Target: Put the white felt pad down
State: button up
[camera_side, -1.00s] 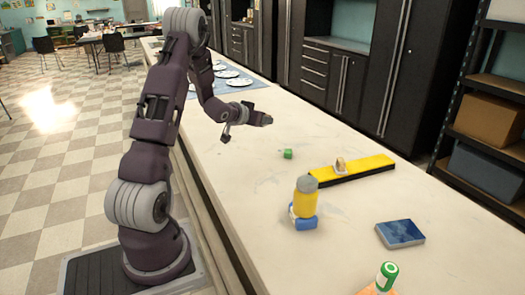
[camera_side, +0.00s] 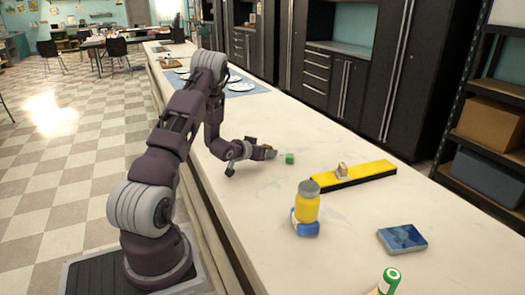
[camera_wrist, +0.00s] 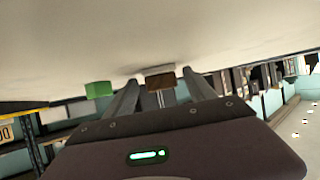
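My gripper (camera_side: 264,153) is low over the white countertop, just left of a small green cube. In the wrist view, which shows the countertop at the top, a small brown block with a pale strip, which I take to be the white felt pad (camera_wrist: 160,70), sits between the two fingertips. Its pale side faces the countertop. The gripper seems shut on it, though the contact is partly hidden by the fingers. In the side view the pad is too small to make out clearly at the fingertips. I cannot tell whether it touches the countertop.
The green cube (camera_side: 289,159) also shows in the wrist view (camera_wrist: 98,90). A yellow bar (camera_side: 370,171) carries a small tan block (camera_side: 342,170). A yellow bottle with a grey cap (camera_side: 307,205), a blue box (camera_side: 402,238) and a green-capped container (camera_side: 389,281) stand nearer the camera.

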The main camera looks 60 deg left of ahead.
jog(key=shift+r, duration=0.15)
jog(key=v, duration=1.1)
jog(key=shift+s+r, duration=0.1)
jog(key=shift+s, duration=0.1)
jog(key=w+d+r+m+g+h, duration=0.2)
jog(key=w+d+r+m, duration=0.1)
jog(key=d+r, duration=1.2)
jog(key=s+d+r+m+g+h, duration=0.2)
jog(key=s+d+h, duration=0.3)
jog(key=s+d, duration=1.4)
jog(key=d+m+g, duration=0.1)
jog(key=d, duration=0.2)
jog(key=shift+s+d+m, duration=0.15)
jog(key=shift+s+m, duration=0.15)
jog(key=shift+m, duration=0.1)
